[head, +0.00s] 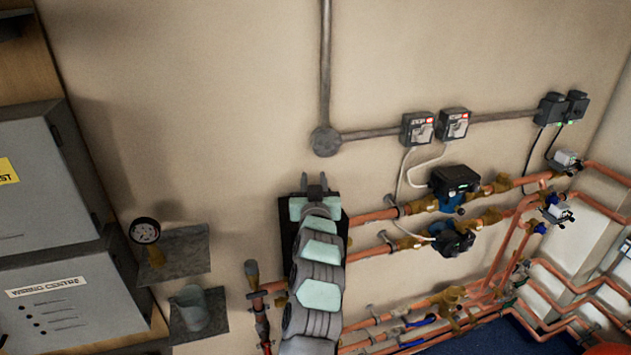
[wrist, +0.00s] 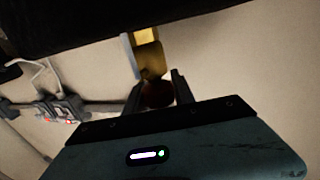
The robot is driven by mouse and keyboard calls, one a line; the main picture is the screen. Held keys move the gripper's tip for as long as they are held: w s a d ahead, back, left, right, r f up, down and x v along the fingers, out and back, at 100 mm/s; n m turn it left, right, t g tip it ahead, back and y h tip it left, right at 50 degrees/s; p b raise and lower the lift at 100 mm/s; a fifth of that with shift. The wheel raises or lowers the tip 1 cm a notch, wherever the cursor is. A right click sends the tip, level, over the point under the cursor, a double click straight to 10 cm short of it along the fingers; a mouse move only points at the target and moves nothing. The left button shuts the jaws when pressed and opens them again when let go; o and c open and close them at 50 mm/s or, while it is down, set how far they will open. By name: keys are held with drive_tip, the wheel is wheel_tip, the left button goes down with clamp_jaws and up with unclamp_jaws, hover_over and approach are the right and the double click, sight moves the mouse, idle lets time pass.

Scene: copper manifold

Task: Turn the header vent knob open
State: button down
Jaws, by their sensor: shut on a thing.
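In the wrist view, a dark red rounded knob (wrist: 158,94) sits between the two fingers of my gripper (wrist: 157,84), which is shut on it. A brass fitting (wrist: 149,60) with a pale edge stands just beyond the knob. The knob's turned position cannot be read, as it is dark and partly covered by the fingers. In the head view, my gripper (head: 315,182) is up against the wall side at the left end of the copper pipes, its fingertips pointing up. The knob and its fitting are hidden there behind my arm.
Copper pipes (head: 375,215) with pumps (head: 455,187) run right of my arm. The wall above is mostly clear.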

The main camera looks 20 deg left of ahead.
drive_tip(key=f+n+y+b, duration=0.1)
drive_tip(key=b, duration=0.2)
drive_tip(key=shift+g, duration=0.3)
drive_tip(key=y+b, duration=0.1)
drive_tip(key=b, duration=0.1)
drive_tip(key=n+b, duration=0.1)
drive_tip(key=b, duration=0.1)
drive_tip(key=shift+s+a+r+g+y, duration=0.1)
drive_tip(key=shift+a+r+g+y, duration=0.05)
drive_tip(key=shift+g+y, duration=0.25)
drive_tip(key=shift+a+r+n+y+b, duration=0.1)
drive_tip(key=shift+r+n+y+b, duration=0.2)
drive_tip(key=shift+b, duration=0.5)
drive_tip(key=shift+g, duration=0.3)
drive_tip(key=c, duration=1.1)
unclamp_jaws()
drive_tip(key=shift+o, duration=0.2)
drive_tip(key=shift+s, duration=0.15)
drive_tip(key=v, duration=1)
drive_tip(key=shift+s+d, duration=0.2)
drive_tip(key=shift+d, duration=0.05)
drive_tip(key=shift+f, duration=0.1)
